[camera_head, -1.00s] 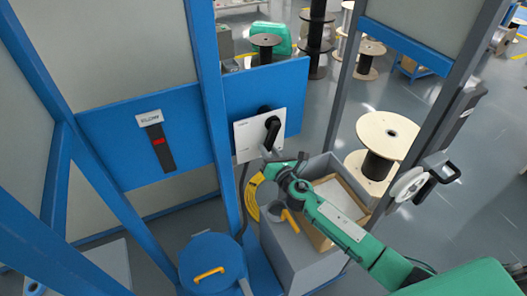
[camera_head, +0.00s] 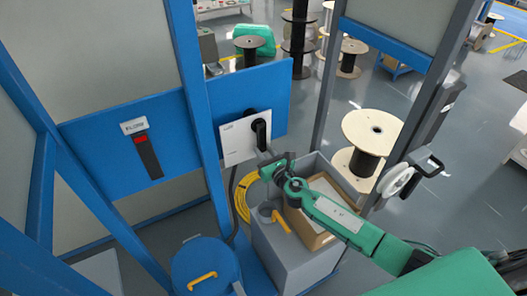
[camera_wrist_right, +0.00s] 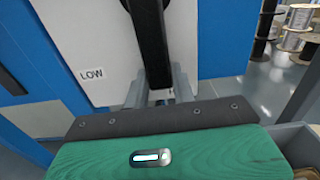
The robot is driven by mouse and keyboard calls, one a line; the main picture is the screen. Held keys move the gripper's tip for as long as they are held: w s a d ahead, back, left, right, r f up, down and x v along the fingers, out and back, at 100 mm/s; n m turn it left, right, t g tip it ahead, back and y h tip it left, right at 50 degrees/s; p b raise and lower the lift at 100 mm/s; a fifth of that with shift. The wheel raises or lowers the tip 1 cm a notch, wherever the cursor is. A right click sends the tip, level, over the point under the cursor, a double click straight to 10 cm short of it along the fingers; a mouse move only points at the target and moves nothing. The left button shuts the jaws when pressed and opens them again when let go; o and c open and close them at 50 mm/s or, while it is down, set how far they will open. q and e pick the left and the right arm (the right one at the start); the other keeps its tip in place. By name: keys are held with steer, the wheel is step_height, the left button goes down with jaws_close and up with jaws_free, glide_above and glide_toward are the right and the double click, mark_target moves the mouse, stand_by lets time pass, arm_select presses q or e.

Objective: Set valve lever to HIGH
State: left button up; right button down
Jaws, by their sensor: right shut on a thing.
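The black valve lever (camera_head: 260,132) is on a white plate (camera_head: 236,148) fixed to the blue panel. It points downward from its pivot in the head view. In the right wrist view the lever (camera_wrist_right: 149,40) comes down between the fingers of my right gripper (camera_wrist_right: 157,92), which is shut on its lower end. The right gripper (camera_head: 265,156) is small and partly hidden by my wrist in the head view. A "LOW" label (camera_wrist_right: 91,74) is on the plate, left of the lever. I see no HIGH label. My left gripper is not in view.
A black strip with a red marker (camera_head: 141,140), under a "FLOW" sign (camera_head: 133,126), is on the panel to the left. A blue post (camera_head: 195,110) stands between. Below are a grey bin (camera_head: 275,262) and a blue drum (camera_head: 205,262).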

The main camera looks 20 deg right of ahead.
steer(key=shift+d, duration=0.1)
steer(key=c, duration=1.2)
jaws_free()
steer(key=shift+o, duration=0.2)
steer(key=s+d+b, duration=0.2)
steer(key=s+b, duration=0.1)
steer(key=s, duration=1)
steer(key=shift+s+d, duration=0.3)
steer(key=shift+d, duration=0.05)
